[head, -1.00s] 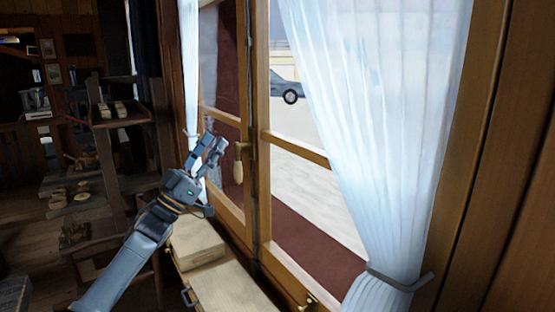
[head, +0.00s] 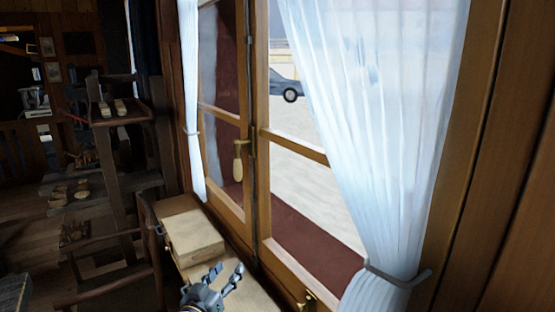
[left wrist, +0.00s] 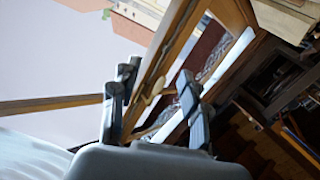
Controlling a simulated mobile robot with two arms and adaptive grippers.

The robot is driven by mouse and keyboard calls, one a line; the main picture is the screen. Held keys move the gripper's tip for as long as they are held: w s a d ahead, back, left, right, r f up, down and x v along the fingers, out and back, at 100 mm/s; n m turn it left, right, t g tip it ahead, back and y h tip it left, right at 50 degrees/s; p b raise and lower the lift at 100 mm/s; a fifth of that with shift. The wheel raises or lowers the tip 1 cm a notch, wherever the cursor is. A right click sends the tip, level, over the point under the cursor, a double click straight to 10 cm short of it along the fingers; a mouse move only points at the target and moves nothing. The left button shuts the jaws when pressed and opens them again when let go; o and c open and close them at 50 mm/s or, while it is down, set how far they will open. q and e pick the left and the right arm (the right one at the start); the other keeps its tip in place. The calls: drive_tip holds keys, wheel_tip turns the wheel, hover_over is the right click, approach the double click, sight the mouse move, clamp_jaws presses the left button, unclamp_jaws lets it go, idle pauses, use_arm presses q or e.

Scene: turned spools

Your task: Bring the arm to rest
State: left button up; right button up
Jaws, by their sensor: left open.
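My left gripper (head: 227,272) is low in the head view, at the bottom edge, over the light bench top beneath the window. Its two fingers point up and stand apart, with nothing between them. The rest of the left arm is cut off below the picture. In the left wrist view the gripper (left wrist: 158,78) also shows its fingers spread and empty, with the window behind them. My right gripper is in neither view.
A wooden box (head: 192,236) sits on the bench just beyond the gripper. The window frame (head: 262,185) and a tied white curtain (head: 385,130) are to the right. A chair (head: 150,240) and shelves with small wooden pieces (head: 121,107) stand to the left.

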use_arm(q)
drive_tip(key=s+a+f+g+y, duration=0.1)
drive_tip(key=s+a+f+g, duration=0.1)
drive_tip(key=s+f, duration=0.3)
drive_tip(key=s+a+f+g+y, duration=0.1)
drive_tip(key=s+f+g, duration=0.3)
drive_tip(key=s, duration=0.9)
drive_tip(key=s+a+f+g+y, duration=0.2)
drive_tip(key=s+f+g, duration=0.1)
drive_tip(key=s+f, duration=0.4)
drive_tip(key=shift+s+a+f+g, duration=0.15)
drive_tip(key=shift+s, duration=0.45)
drive_tip(key=shift+s+a+f+g, duration=0.1)
drive_tip(key=shift+s+a+g, duration=0.05)
drive_tip(key=shift+s, duration=0.45)
drive_tip(key=s+a+g+y, duration=0.15)
drive_tip(key=s+g, duration=0.25)
drive_tip(key=s, duration=0.8)
wheel_tip(320, 180, down, 42)
drive_tip(key=s+g+b, duration=0.1)
drive_tip(key=s+b, duration=0.1)
drive_tip(key=b, duration=1.1)
drive_tip(key=s+a+f+b, duration=0.2)
drive_tip(key=s+f+b, duration=0.2)
drive_tip(key=s+f, duration=0.4)
drive_tip(key=s+a+f+m+g+b, duration=0.1)
drive_tip(key=s+f+b, duration=0.4)
drive_tip(key=f, duration=1)
drive_tip(key=s, duration=0.3)
drive_tip(key=shift+a, duration=0.4)
